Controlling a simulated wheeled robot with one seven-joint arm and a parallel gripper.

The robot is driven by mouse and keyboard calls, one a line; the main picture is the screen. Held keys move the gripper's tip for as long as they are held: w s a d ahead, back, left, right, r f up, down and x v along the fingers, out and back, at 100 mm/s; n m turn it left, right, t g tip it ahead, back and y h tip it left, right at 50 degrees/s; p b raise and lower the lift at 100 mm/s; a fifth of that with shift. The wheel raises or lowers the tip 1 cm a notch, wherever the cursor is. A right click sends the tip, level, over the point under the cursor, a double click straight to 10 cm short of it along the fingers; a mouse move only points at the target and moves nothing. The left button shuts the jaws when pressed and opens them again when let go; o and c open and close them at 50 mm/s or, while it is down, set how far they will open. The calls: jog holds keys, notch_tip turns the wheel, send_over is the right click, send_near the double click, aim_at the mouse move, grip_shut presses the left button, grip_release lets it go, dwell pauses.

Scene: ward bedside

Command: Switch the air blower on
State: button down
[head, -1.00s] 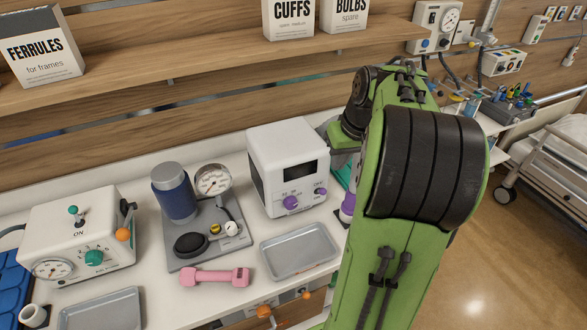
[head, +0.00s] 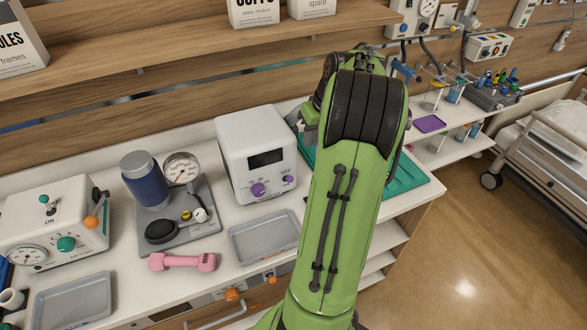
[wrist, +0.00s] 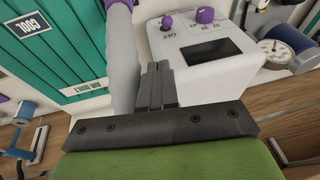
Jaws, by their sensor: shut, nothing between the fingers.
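The air blower is taken to be the white box (head: 238,148) with a dark display, standing on the counter left of my arm. A larger purple knob (head: 258,190) and a smaller purple switch (head: 289,180) are on its front. In the wrist view its white casing (wrist: 225,73) shows upside down, with the purple switch (wrist: 167,22) beside the word OFF and the round purple knob (wrist: 205,14). My gripper (wrist: 157,72) is shut and empty, its tips in front of the casing near the display in the picture. Any contact is unclear. My arm hides the gripper in the head view.
A grey tube-like thing (wrist: 122,55) runs close beside my fingers. A green ribbed panel (wrist: 65,50) labelled COOL and AIR QUILT lies beyond it. A grey tray (head: 236,245), pink dumbbell (head: 182,262) and gauge stand (head: 205,228) are left of my arm.

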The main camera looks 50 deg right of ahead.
jog(key=b, duration=0.1)
send_near(288, 178)
notch_tip(288, 178, down, 2)
jog(key=d, duration=0.3)
jog(key=f, duration=0.1)
jog(key=w+a+f, duration=0.1)
jog(key=f, duration=0.2)
jog(key=shift+w+a+f, duration=0.1)
jog(key=shift+w+a, duration=0.3)
jog(key=shift+s+a+f+t+h+b, duration=0.1)
jog(key=shift+s+f+t+h+b, duration=0.2)
jog(key=shift+b, duration=0.9)
